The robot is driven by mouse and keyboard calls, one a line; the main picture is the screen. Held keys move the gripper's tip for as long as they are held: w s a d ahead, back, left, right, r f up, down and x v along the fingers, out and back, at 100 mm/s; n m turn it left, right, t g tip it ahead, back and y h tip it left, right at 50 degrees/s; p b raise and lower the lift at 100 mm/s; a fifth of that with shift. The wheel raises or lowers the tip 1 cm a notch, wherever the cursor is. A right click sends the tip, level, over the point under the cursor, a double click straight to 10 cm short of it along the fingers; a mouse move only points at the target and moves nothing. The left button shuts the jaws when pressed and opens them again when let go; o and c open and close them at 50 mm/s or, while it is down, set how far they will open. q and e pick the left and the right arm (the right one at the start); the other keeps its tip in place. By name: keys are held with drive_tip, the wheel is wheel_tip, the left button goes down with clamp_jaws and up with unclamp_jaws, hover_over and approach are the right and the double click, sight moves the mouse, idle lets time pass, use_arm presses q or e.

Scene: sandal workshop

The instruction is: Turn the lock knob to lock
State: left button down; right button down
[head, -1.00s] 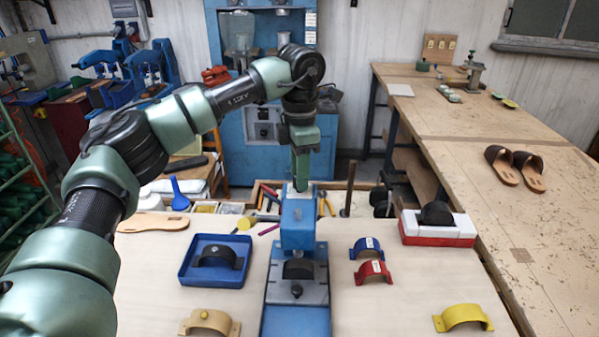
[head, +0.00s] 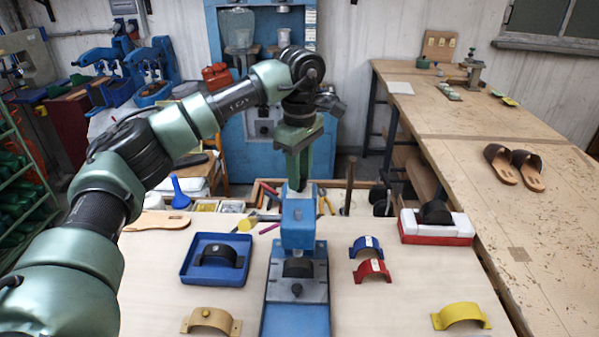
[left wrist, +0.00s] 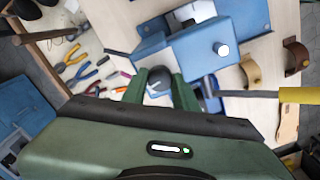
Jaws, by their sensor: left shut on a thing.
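A blue press (head: 298,222) stands at the middle of the near table. My left gripper (head: 299,185) points straight down at its top end. In the left wrist view the two green fingers (left wrist: 160,92) are on either side of a small round dark knob with a pale mark, the lock knob (left wrist: 158,79), and are shut on it. The blue press body (left wrist: 190,45) lies behind it, with a silver round button (left wrist: 221,48) on it. The fingers hide the knob in the head view. My right gripper is not in view.
A blue tray (head: 190,276) with a dark arched piece is left of the press. Red (head: 372,270), blue (head: 365,244) and yellow (head: 462,315) arched pieces lie to the right. A yellow-ended bar (left wrist: 300,95) crosses beside the gripper in the wrist view. Hand tools lie behind the press.

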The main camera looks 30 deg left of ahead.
sight(301, 178)
use_arm(q)
drive_tip(key=shift+r+m, duration=0.15)
drive_tip(key=shift+m, duration=0.95)
drive_tip(key=c, duration=1.1)
unclamp_jaws()
wheel_tip(301, 178, up, 6)
drive_tip(key=shift+d+r+b, duration=0.1)
drive_tip(key=shift+r+b, duration=0.05)
drive_tip(key=shift+b, duration=0.7)
drive_tip(key=shift+r, duration=0.7)
